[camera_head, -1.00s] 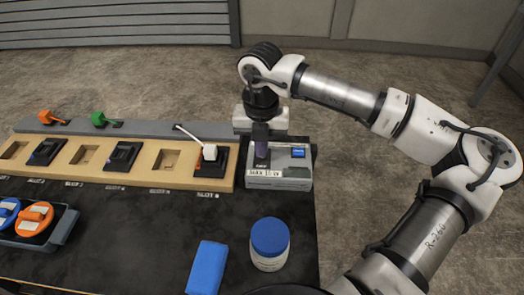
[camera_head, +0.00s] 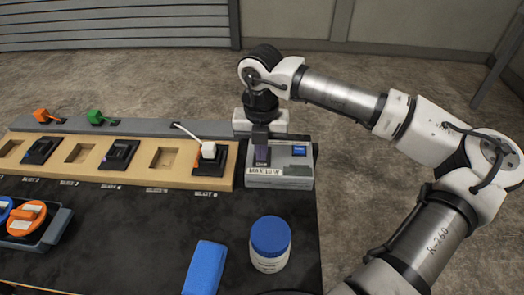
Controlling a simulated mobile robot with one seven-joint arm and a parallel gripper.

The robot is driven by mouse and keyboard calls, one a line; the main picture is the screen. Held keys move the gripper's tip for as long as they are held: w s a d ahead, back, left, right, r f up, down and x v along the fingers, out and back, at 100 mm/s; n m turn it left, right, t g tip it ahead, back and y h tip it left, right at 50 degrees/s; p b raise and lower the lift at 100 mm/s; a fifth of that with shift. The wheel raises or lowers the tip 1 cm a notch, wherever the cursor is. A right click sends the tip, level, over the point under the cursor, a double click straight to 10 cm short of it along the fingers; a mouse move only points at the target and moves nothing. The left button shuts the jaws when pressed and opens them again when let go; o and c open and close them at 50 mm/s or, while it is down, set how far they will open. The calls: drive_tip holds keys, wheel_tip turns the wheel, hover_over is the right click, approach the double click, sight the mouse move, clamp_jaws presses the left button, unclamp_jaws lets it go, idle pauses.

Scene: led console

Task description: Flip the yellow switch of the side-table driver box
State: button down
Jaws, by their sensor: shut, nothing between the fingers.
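A grey driver box (camera_head: 293,170) with a small blue display and a "MAX 18 W" label sits at the right end of the console on the dark table. My gripper (camera_head: 262,158) points down over the left part of its top, with its fingertips at or just above the surface. The fingers are shut with nothing between them. No yellow switch is visible; my gripper covers the part of the box where its fingers are. I cannot tell whether the fingertips touch the box.
A tan slotted board (camera_head: 80,155) with black sockets runs left of the box. A white lever part (camera_head: 208,150) stands in the nearest socket. A blue-lidded jar (camera_head: 270,243), a blue block (camera_head: 205,268) and a tray (camera_head: 58,228) of round parts occupy the front.

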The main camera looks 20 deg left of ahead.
drive_tip(key=shift+f+b, duration=0.5)
drive_tip(key=shift+w, duration=0.2)
drive_tip(key=shift+w+a+b, duration=0.25)
drive_tip(key=shift+w+b, duration=0.05)
drive_tip(key=shift+w, duration=0.75)
wheel_tip(320, 180, up, 7)
drive_tip(key=p, duration=0.3)
drive_tip(key=shift+s, duration=0.4)
idle(0.3)
